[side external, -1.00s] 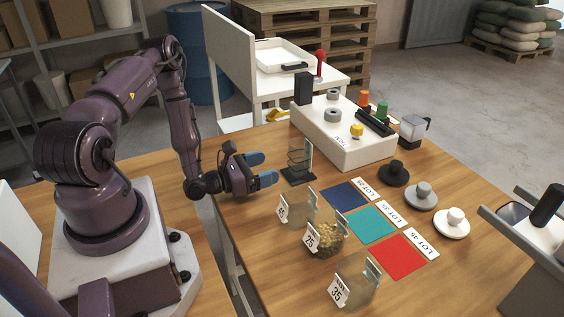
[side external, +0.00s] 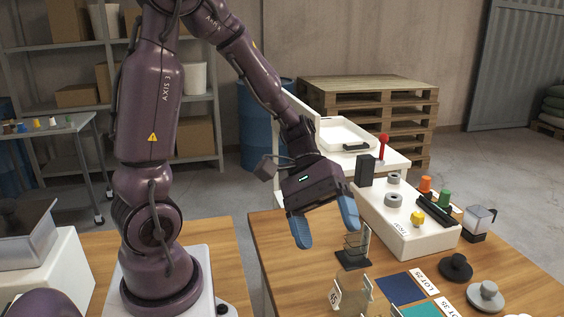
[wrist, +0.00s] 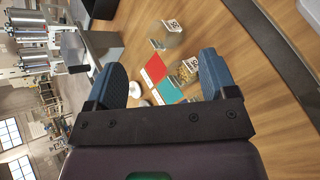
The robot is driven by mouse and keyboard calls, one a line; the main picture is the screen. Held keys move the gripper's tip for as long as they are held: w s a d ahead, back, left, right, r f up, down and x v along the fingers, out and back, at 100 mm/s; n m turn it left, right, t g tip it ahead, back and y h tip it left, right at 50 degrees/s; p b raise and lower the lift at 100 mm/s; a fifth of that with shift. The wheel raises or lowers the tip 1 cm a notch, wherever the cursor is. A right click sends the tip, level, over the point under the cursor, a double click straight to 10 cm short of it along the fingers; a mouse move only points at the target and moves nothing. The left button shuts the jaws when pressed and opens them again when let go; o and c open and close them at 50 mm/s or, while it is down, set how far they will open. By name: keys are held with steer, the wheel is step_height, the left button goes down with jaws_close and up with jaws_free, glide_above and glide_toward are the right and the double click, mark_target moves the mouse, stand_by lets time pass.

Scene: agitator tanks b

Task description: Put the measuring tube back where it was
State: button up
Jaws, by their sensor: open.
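My gripper (side external: 326,228) is open and empty, with its blue fingers pointing down above the table's near left part. In the wrist view its fingers (wrist: 162,65) stand wide apart with nothing between them. A small stand (side external: 354,250) with a dark base, a clear upright and thin bars is on the table, just right of and below the fingers. I cannot tell whether a measuring tube is in it; no separate tube is clear to me. A clear numbered container (side external: 352,297) is in front of the stand. Another, holding grains (wrist: 187,72), shows in the wrist view.
A white console (side external: 405,222) with knobs stands behind the stand. Blue (side external: 408,287), teal (wrist: 169,91) and red (wrist: 154,68) squares lie beside lot labels. Dark (side external: 456,268) and grey (side external: 486,295) knobbed weights are at the right. The table left of the gripper is clear.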

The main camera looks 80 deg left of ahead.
steer(key=s+a+r+m+t+y, duration=0.3)
steer(key=s+r+m+t+y, duration=0.2)
steer(key=r+m+y, duration=0.4)
steer(key=shift+s+r+y, duration=0.5)
steer(key=shift+s+y, duration=0.05)
steer(key=shift+y, duration=0.05)
